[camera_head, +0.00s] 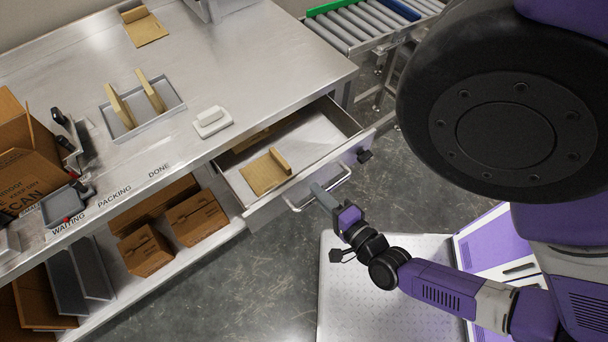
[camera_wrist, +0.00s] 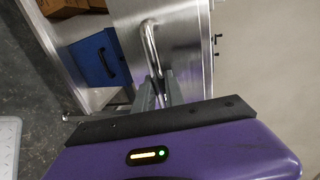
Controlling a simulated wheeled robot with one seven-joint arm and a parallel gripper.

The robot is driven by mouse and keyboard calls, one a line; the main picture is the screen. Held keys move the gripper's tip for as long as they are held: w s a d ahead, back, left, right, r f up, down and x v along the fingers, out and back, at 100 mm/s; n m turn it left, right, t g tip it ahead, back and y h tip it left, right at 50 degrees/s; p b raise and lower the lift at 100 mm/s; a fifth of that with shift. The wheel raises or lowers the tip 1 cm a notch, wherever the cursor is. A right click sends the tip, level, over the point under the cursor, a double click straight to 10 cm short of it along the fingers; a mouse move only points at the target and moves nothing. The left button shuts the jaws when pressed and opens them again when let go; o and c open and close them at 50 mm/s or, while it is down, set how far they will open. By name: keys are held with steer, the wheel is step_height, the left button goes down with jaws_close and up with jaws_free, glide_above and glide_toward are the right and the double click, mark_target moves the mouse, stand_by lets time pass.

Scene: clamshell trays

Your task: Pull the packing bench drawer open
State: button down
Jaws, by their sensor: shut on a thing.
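The packing bench drawer (camera_head: 256,216) stands pulled partway out from the bench front, with its inside in view. A tan clamshell tray (camera_head: 265,172) lies in it, and another tan piece sits farther back, partly under the bench top. The drawer's bar handle (camera_head: 334,187) is on its front face; it also shows in the wrist view (camera_wrist: 151,45). My gripper (camera_head: 317,189) is at the handle, its fingers (camera_wrist: 160,90) shut on the bar. The exact contact at the fingertips is partly hidden.
The steel bench top (camera_head: 250,75) holds a grey tray (camera_head: 143,122) with tan clamshells and a small white device (camera_head: 212,121). Cardboard boxes (camera_head: 195,218) lie on the shelf below. A roller conveyor (camera_head: 365,25) stands behind. Bare floor (camera_head: 260,290) lies before the drawer.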

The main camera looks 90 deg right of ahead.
steer(key=shift+f+v, duration=0.25)
steer(key=shift+v, duration=0.95)
steer(key=shift+f+v, duration=0.25)
steer(key=shift+v, duration=1)
steer(key=c, duration=1.7)
jaws_free()
steer(key=b+v, duration=0.1)
steer(key=v, duration=0.7)
steer(key=shift+d+f, duration=0.1)
